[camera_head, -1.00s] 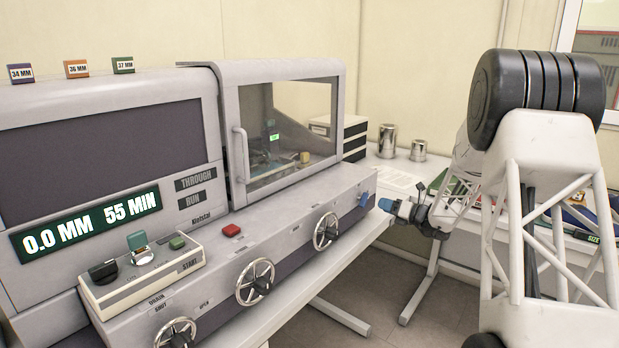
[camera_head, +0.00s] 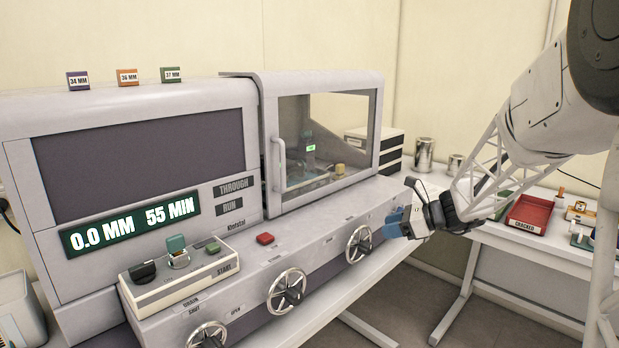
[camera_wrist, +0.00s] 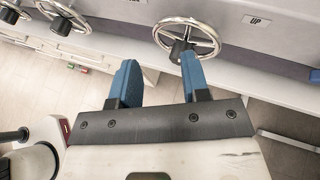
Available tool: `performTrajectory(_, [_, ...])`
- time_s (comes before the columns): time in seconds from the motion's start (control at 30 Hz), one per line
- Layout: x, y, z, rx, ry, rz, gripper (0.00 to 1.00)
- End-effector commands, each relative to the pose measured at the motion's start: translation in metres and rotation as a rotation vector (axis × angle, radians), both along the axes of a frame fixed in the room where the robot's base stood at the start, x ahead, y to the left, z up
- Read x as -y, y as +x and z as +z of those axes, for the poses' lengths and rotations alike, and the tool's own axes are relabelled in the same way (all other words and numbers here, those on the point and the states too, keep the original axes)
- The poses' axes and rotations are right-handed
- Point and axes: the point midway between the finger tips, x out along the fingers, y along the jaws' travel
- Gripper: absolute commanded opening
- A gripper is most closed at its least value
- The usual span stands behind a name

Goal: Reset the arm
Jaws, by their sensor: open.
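My gripper (camera_head: 394,226) is at the right end of the testing machine's front, close to the rightmost handwheel (camera_head: 360,244) in the head view. In the wrist view its two blue fingers (camera_wrist: 160,80) are apart with nothing between them. The same handwheel (camera_wrist: 187,38) shows just beyond the fingertips, and I cannot tell from the head view whether they touch it. My white lattice arm reaches in from the upper right.
The machine has a windowed door (camera_head: 325,140), a display (camera_head: 130,222), a control box (camera_head: 180,272) and more handwheels (camera_head: 287,291). A red tray (camera_head: 528,214) lies on the right table. Metal cans (camera_head: 424,154) stand behind. Floor shows between the tables.

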Motion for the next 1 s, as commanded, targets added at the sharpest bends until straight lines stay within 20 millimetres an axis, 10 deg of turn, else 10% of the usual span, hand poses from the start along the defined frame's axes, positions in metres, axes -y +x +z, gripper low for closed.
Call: performTrajectory(1.0, [-0.061,-0.253,0.026,0.480,-0.769,0.807,0.43])
